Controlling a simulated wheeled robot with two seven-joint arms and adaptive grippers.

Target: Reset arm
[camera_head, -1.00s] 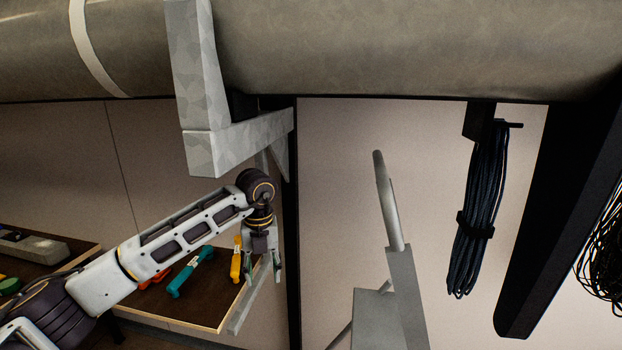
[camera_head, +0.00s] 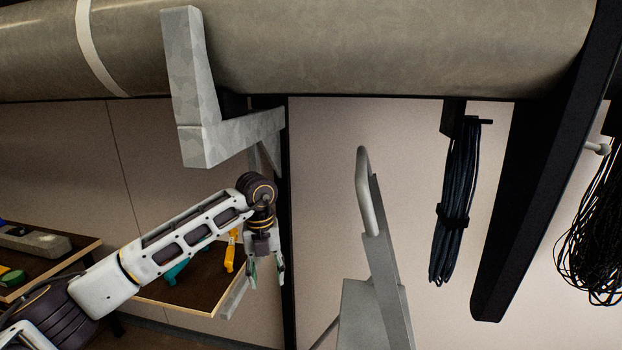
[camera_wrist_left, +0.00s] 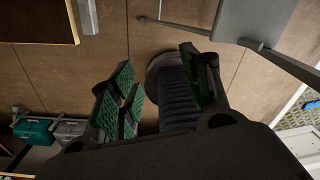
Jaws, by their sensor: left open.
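My left arm comes in from the left in the head view, and my left gripper (camera_head: 266,272) hangs down at its end, beside the right edge of the table. Its fingers are apart and nothing is between them. In the left wrist view the green-padded fingers (camera_wrist_left: 160,92) are spread open, with a dark ribbed round part showing behind the gap. My right gripper is not in view.
A large grey roll (camera_head: 400,45) rests on a metal bracket (camera_head: 203,145) above my arm. The table (camera_head: 185,295) holds a yellow tool (camera_head: 231,252) and a teal tool (camera_head: 176,271). A grey stepladder (camera_head: 378,270) and a hanging dark rope coil (camera_head: 457,205) stand to the right.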

